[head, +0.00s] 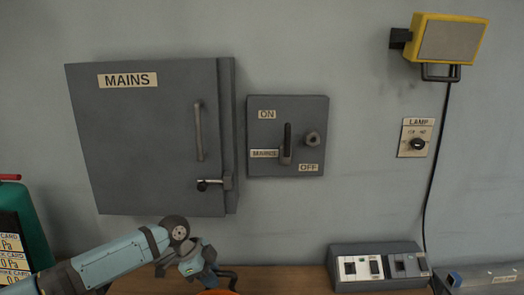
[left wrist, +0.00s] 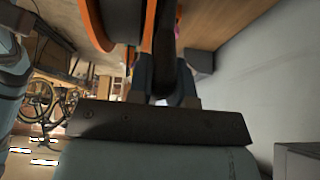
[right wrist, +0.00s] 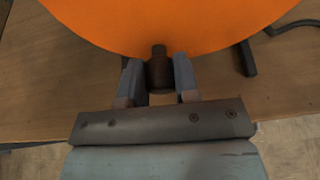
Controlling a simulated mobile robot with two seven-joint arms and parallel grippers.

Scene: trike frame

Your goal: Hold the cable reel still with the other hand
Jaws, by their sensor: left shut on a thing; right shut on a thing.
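The orange cable reel (right wrist: 160,22) stands on the wooden bench in the right wrist view. Only a sliver of its orange edge (head: 218,292) shows at the bottom of the head view. It also shows from the side in the left wrist view (left wrist: 149,24). My left gripper (head: 207,270) is shut beside the reel, on a dark part of its frame (left wrist: 165,45); the exact contact is hard to see. My right gripper (right wrist: 158,82) is shut on the dark knob (right wrist: 159,68) in front of the orange disc. My right gripper is out of the head view.
A grey mains cabinet (head: 150,135) and a switch box (head: 288,135) hang on the wall. A socket box (head: 378,267) stands on the bench (head: 300,280) to the right. A lamp (head: 448,40) hangs at the upper right, its cable running down. A green canister (head: 22,220) is at left.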

